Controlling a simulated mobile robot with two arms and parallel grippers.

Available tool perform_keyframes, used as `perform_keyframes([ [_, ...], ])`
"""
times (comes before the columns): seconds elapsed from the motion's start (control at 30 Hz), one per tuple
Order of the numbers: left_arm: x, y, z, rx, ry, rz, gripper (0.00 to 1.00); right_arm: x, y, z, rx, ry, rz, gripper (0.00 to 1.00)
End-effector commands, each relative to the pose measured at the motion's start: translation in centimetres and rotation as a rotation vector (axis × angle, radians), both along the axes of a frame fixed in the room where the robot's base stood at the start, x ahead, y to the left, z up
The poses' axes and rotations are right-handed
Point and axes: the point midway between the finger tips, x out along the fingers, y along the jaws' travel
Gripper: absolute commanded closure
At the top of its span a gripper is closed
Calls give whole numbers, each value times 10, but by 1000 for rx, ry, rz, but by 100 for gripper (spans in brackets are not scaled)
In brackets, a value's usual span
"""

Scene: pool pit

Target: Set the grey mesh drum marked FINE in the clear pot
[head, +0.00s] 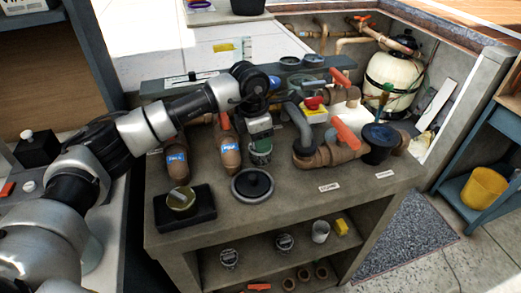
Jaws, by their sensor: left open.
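My left gripper (261,147) is open over the back middle of the bench, pointing down, well above and behind the shelf drums. A greyish round thing shows right at its fingertips; I cannot tell what it is. I cannot pick out the clear pot with certainty. My right gripper is not in view.
A dark round lid (252,185) lies on the bench. Brown pipes with orange handles (346,134) crowd the back. The bench's front right is clear.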

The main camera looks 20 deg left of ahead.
Motion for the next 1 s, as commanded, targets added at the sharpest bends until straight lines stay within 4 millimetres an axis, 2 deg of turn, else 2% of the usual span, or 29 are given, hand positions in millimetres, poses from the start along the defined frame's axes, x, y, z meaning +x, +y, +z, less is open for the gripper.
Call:
perform_keyframes([
  [0.2,0,0,-1,0,0,0,59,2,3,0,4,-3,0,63],
  [0.47,0,0,0,0,0,0,99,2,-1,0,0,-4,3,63],
  [0.87,0,0,1,0,-1,0,100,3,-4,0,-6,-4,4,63],
  [1.0,1,0,15,-1,-3,-1,100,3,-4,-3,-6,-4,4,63],
])
